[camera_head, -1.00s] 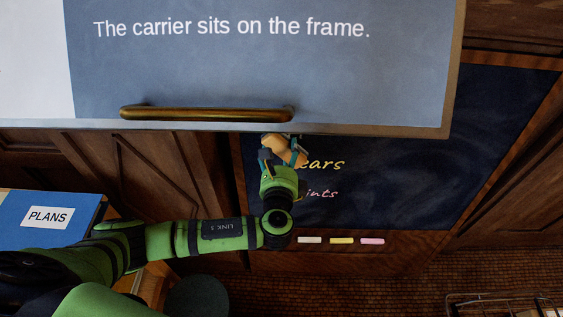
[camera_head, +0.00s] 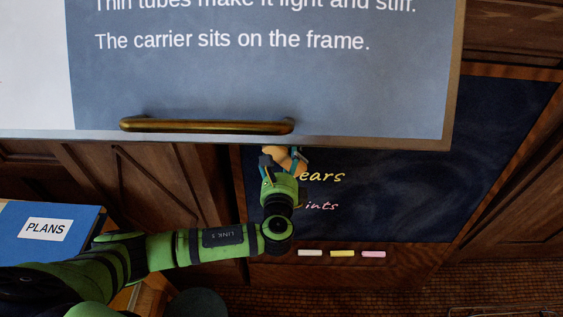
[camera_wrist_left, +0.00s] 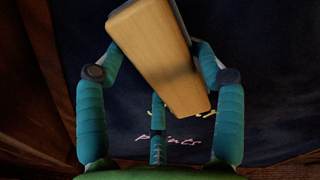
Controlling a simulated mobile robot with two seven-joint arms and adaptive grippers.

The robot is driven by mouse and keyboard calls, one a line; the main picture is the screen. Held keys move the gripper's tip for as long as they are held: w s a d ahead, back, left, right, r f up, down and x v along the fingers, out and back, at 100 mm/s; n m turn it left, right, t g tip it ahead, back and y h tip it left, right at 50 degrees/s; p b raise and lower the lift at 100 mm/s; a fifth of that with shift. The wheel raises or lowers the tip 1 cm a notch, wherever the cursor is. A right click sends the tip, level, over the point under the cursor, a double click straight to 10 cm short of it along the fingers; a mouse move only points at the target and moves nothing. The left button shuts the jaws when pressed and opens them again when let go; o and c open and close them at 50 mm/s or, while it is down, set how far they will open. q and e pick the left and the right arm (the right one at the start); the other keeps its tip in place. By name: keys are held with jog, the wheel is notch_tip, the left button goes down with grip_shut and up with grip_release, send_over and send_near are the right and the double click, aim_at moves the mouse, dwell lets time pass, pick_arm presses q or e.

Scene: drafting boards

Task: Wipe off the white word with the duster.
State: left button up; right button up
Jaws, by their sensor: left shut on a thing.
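My left gripper (camera_head: 284,160) is shut on the duster (camera_head: 279,156), a wooden-backed block, in front of the dark chalkboard (camera_head: 420,190). In the left wrist view, the duster (camera_wrist_left: 153,52) sits tilted between the teal fingers, its wooden back towards the camera. I cannot tell whether its far side touches the board. A yellow word ending in "ears" (camera_head: 322,176) and a pink word ending in "ints" (camera_head: 322,206) are partly covered by my gripper. No white word shows on the chalkboard; its upper part is hidden behind the blue panel. My right gripper is not in view.
The large blue panel (camera_head: 250,90) with printed text and a brass handle (camera_head: 207,125) overhangs the chalkboard, its lower edge close above my gripper. White, yellow and pink chalks (camera_head: 342,253) lie on the ledge. A blue "PLANS" box (camera_head: 50,225) stands at left.

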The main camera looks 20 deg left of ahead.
pick_arm(q)
jog(key=shift+b+x, duration=0.3)
jog(key=shift+x, duration=0.6)
jog(key=shift+w+d, duration=0.25)
jog(key=shift+d, duration=0.7)
jog(key=shift+w+d, duration=0.25)
jog(key=shift+d, duration=0.75)
jog(key=shift+w, duration=0.1)
jog(key=shift+a, duration=0.15)
jog(key=shift+s+a+r+p, duration=0.15)
jog(key=shift+a+p, duration=0.1)
jog(key=shift+a, duration=0.2)
jog(key=shift+s+a+f+p, duration=0.1)
jog(key=shift+a+p, duration=0.1)
jog(key=shift+a, duration=0.2)
jog(key=shift+s+a, duration=0.25)
jog(key=shift+a, duration=0.85)
jog(key=shift+r+p, duration=0.1)
jog(key=shift+p, duration=0.2)
